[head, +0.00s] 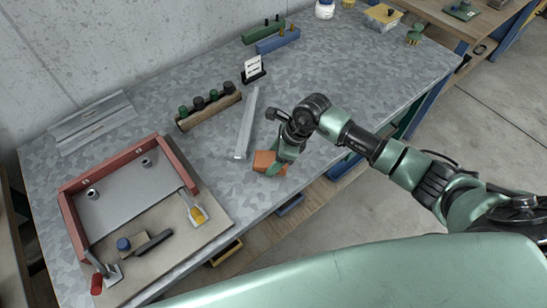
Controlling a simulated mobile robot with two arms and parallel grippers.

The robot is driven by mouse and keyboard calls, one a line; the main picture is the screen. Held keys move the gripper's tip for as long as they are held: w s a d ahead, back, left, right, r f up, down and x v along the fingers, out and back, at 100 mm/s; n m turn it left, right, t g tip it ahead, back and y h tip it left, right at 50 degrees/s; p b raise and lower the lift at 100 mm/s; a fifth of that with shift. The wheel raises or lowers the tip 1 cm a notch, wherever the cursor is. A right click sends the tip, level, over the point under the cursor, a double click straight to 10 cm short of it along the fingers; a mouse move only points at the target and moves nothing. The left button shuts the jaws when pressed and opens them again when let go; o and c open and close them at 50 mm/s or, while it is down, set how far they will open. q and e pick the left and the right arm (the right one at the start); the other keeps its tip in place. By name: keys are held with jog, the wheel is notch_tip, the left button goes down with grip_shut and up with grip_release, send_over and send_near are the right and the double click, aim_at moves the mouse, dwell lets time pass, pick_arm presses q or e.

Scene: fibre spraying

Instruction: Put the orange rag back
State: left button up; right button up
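The orange rag (263,158) lies near the front edge of the grey workbench, a small folded-looking patch. My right gripper (276,166) points down at it, with its green fingers against or just over the rag and hiding part of it. I cannot tell whether the fingers are closed on the rag, or whether it is lifted off the bench. My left gripper is not in view.
A metal bar (245,125) lies just left of the rag. Beyond are a wooden holder (209,110) with dark knobs and a small card stand (253,70). A red-framed mould (112,160) with tools fills the left. The bench right of my gripper is mostly clear.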

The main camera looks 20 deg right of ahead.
jog(key=o, duration=0.4)
jog(key=shift+c, duration=0.2)
jog(key=shift+r, duration=0.1)
jog(key=b+v, duration=0.4)
jog(key=v, duration=0.8)
jog(key=shift+a, duration=0.1)
